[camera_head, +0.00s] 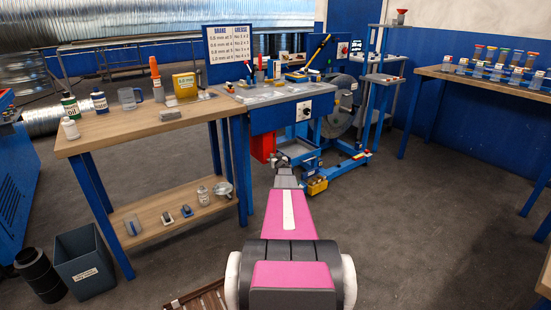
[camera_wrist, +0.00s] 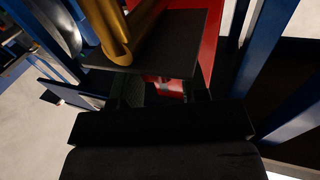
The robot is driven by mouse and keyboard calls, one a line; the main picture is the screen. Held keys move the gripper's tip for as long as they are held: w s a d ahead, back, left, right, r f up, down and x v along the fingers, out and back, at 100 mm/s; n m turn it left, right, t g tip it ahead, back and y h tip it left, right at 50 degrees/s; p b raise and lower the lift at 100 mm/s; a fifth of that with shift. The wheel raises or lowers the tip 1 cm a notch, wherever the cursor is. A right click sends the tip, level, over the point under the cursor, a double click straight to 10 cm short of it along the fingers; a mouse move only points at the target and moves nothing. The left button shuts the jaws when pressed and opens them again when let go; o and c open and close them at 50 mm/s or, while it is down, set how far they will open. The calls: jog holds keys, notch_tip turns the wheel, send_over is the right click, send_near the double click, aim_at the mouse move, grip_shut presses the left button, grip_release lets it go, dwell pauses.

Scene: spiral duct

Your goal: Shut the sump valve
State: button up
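The sump valve cannot be made out for certain. In the wrist view a brass pipe (camera_wrist: 116,32) runs down to a dark flat plate (camera_wrist: 150,48) just ahead of my gripper (camera_wrist: 164,92). My gripper's dark fingers stand apart, and a small red and pale part (camera_wrist: 168,84) shows in the gap between them, beneath the plate. It may be a valve handle; I cannot tell whether the fingers touch it. In the head view my gripper (camera_head: 283,163) is low in front of the blue machine bench, its fingers too small to read.
A red box (camera_head: 262,146) hangs under the blue bench (camera_head: 292,113), close left of my gripper. A blue stand with a yellow part (camera_head: 317,187) is close right. A wooden table (camera_head: 150,121) stands left. The floor (camera_head: 430,220) at right is clear.

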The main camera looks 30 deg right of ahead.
jog(key=shift+d, duration=0.1)
jog(key=n+y, duration=0.1)
jog(key=y, duration=0.1)
jog(key=shift+d+n+t+y, duration=0.2)
jog(key=shift+n+t+y, duration=0.1)
jog(key=shift+n+y, duration=1.1)
jog(key=shift+y, duration=0.6)
jog(key=o, duration=0.9)
jog(key=shift+o, duration=0.2)
jog(key=shift+s, duration=0.15)
jog(key=s+d, duration=0.1)
jog(key=s, duration=0.9)
jog(key=shift+s, duration=0.3)
